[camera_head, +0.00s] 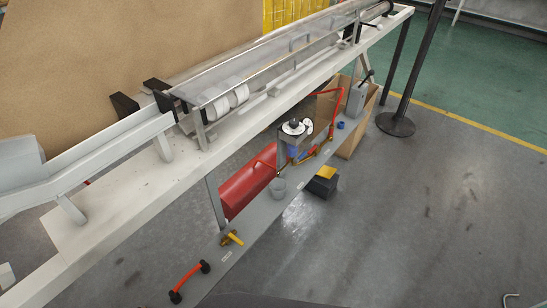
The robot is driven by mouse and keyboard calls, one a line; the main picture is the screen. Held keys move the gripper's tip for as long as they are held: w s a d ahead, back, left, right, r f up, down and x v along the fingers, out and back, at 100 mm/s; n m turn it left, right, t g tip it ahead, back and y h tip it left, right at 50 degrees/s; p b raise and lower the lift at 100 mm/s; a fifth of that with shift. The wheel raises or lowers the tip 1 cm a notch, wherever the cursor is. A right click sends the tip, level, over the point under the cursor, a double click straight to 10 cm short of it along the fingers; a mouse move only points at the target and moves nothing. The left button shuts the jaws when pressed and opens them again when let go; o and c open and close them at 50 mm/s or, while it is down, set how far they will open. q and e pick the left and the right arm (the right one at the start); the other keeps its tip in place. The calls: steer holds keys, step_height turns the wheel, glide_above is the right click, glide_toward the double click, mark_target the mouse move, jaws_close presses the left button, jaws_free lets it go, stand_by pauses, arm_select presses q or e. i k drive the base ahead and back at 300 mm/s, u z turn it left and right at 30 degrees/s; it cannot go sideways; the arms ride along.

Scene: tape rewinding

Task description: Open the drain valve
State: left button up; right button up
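A small valve with a yellow handle (236,239) and a brass-coloured body sits on the narrow grey lower beam, left of the picture's middle. It is the likeliest drain valve, but no readable label confirms this. The handle points down and to the right. A red bar handle with black ends (190,282) lies lower left on the same beam. I cannot make out either gripper in the head view, and nothing is touching the yellow handle.
A long white bench (130,190) runs diagonally above the beam, carrying a clear-covered rail and white rolls (227,102). A black post (410,85) stands right; grey floor is open at lower right.

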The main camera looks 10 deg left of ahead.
mark_target(296, 160)
steer(key=z, duration=1.45)
steer(key=i, duration=2.35)
steer(key=u, duration=5.8)
steer(key=i, duration=0.65)
steer(key=z, duration=0.05)
